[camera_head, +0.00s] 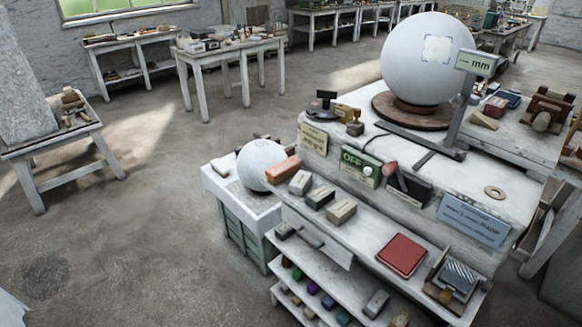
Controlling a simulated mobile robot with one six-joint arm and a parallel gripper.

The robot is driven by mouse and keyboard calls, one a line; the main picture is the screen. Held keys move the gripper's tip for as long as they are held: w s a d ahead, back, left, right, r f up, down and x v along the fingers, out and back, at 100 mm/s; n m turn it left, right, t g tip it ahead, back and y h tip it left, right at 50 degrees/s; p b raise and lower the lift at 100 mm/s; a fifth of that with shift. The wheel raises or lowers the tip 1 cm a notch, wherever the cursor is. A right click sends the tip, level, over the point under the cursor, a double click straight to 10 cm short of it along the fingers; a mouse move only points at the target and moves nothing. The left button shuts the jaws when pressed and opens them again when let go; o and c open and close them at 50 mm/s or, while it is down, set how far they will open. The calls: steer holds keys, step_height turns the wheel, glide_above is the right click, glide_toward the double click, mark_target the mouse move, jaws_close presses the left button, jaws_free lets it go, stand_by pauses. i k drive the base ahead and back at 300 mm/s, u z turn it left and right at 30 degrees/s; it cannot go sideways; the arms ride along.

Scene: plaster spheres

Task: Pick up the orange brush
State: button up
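An orange block-shaped piece (283,168), which looks like the orange brush, lies at the left end of a ledge on the stepped white workbench (455,185). Its bristles cannot be made out. It is just right of a small white plaster sphere (261,163) and partly overlaps it in the picture. A grey-white block (300,183) lies close to its right. My gripper is not in view.
Several dark and pale blocks line the ledge, including a beige one (341,212). A green OFF box (360,166) stands behind. A large plaster sphere (426,59) rests on a round brown base. A red pad (401,255) lies lower. The floor at left is open.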

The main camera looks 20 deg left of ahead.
mark_target(275, 175)
steer(key=z, duration=0.65)
steer(key=k, duration=0.15)
steer(key=u, duration=2.95)
steer(key=i, duration=1.9)
